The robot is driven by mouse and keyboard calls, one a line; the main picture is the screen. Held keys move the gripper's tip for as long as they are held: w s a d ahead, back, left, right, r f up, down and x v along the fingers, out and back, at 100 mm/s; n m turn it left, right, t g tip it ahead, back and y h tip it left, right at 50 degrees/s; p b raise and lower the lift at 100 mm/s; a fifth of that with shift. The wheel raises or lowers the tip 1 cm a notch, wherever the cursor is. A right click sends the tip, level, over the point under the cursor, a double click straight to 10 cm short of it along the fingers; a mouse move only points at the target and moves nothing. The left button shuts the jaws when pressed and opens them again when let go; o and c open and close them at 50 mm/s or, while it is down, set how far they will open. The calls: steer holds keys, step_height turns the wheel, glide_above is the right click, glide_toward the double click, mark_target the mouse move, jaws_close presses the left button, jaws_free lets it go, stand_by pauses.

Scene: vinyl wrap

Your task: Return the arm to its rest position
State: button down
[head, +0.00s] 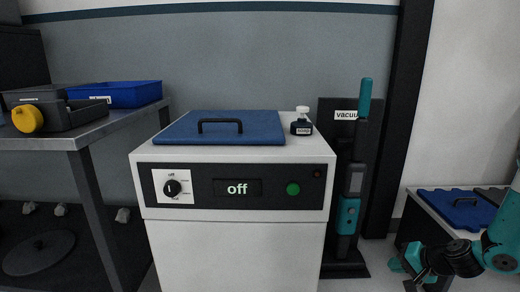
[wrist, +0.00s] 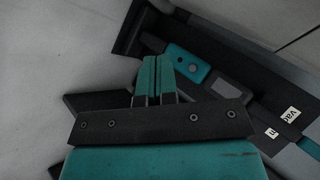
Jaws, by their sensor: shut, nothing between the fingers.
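My gripper (wrist: 158,62) is shut and empty in the wrist view, its two teal fingers side by side. In the head view my gripper (head: 400,272) is low at the lower right, in front of the bench there, with my teal and black arm coming in from the right edge. In the wrist view the black stand of the vacuum (wrist: 225,90) lies beyond the fingers. I cannot tell how far it is from them.
A white machine (head: 235,180) reading "off" stands in the middle with a blue lid (head: 222,126) and a small bottle (head: 302,122) on top. The vacuum (head: 352,185) stands right of it. A blue-topped bench (head: 455,212) is at right. A table (head: 80,135) with bins is at left.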

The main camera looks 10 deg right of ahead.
steer(key=s+a+r+n+g+y, duration=0.1)
steer(key=a+r+n+g, duration=0.3)
steer(key=a+r, duration=0.7)
steer(key=s+a+r+n+g+y, duration=0.1)
steer(key=s+a+r+n+g, duration=0.1)
steer(key=a+r+n, duration=0.65)
steer(key=s+a+r+n+g+h+p, duration=0.1)
steer(key=s+a+r+n, duration=0.1)
steer(key=s+a+r, duration=0.6)
steer(key=s+a+r+n+g+h+p, duration=0.1)
steer(key=s+a+r+n+g, duration=0.15)
steer(key=s+a, duration=0.65)
step_height(320, 180, up, 37)
steer(key=s+d+p, duration=0.1)
steer(key=d+p, duration=0.1)
steer(key=p, duration=3.5)
steer(key=shift+s+t, duration=0.4)
steer(key=shift+t, duration=0.05)
